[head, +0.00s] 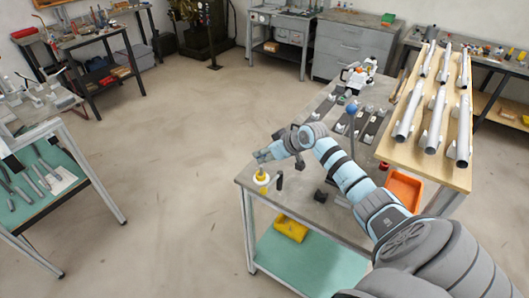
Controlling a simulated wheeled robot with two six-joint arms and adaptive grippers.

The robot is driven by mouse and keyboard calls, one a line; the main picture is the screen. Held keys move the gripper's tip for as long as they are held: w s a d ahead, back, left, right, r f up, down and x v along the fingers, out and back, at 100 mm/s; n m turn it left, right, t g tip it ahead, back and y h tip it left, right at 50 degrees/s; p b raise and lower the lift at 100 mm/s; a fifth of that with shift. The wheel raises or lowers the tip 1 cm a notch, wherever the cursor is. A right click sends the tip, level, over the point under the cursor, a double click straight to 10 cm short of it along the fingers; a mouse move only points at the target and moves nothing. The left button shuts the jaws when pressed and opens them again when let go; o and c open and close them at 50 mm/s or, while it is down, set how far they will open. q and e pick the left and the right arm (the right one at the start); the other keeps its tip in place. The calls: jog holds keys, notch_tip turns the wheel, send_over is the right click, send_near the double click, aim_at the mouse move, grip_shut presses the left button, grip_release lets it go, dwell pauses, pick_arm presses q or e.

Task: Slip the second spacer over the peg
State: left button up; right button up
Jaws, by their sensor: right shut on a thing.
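My right arm reaches across the grey table, and its right gripper (263,156) is at the table's near left corner. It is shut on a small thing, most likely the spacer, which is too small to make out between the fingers. Just below the fingertips stands a small white and yellow piece (262,178), which looks like the peg with its base or a spacer on it. The fingers are right above it; I cannot tell whether they touch it or whether the held spacer is around the peg. My left gripper is not in view.
A small black upright part (280,181) stands right beside the peg. A dark block (321,196) and an orange bin (403,188) are further right. A wooden board with several grey tubes (436,116) rises at the right. The table's left edge is close to the gripper.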

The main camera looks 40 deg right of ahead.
aim_at(262, 168)
notch_tip(262, 168, down, 5)
jog(key=b, duration=0.4)
jog(key=shift+f, duration=0.1)
jog(key=shift+f+b, duration=0.3)
jog(key=shift+f, duration=0.35)
jog(key=o, duration=1)
notch_tip(262, 168, up, 10)
jog(key=shift+r, duration=0.1)
